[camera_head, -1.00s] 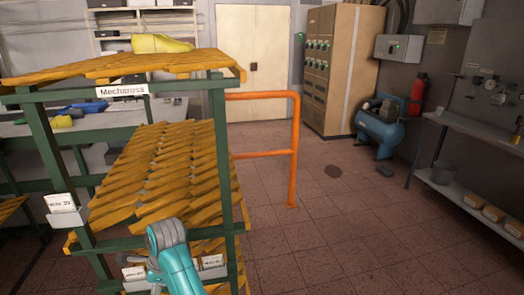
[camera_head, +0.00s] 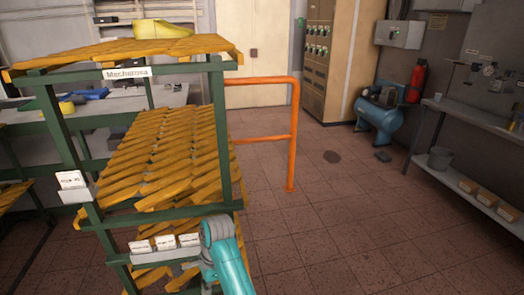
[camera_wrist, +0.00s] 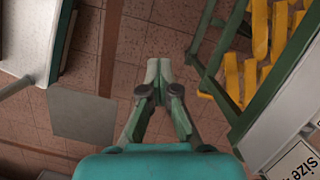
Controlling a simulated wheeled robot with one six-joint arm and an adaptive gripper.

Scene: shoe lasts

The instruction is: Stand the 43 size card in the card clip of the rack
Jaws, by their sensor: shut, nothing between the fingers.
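The rack (camera_head: 60,130) has green posts and slatted orange-yellow shelves. A white clip (camera_head: 75,196) on its left front post holds an upright white card (camera_head: 72,179). A lower front rail carries several white cards, the left (camera_head: 140,247), middle (camera_head: 165,243) and right (camera_head: 189,240). Their numbers are too small to read, so I cannot tell which is 43. In the wrist view my gripper (camera_wrist: 158,68) is shut and empty, above the floor. A card marked "Size" (camera_wrist: 297,165) is cut off at the lower right; its number is out of frame.
A yellow shoe last (camera_head: 160,28) lies on the rack's top shelf. An orange rail (camera_head: 293,130) stands behind the rack. A blue compressor (camera_head: 380,118) and a wall bench (camera_head: 470,122) are at the right.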

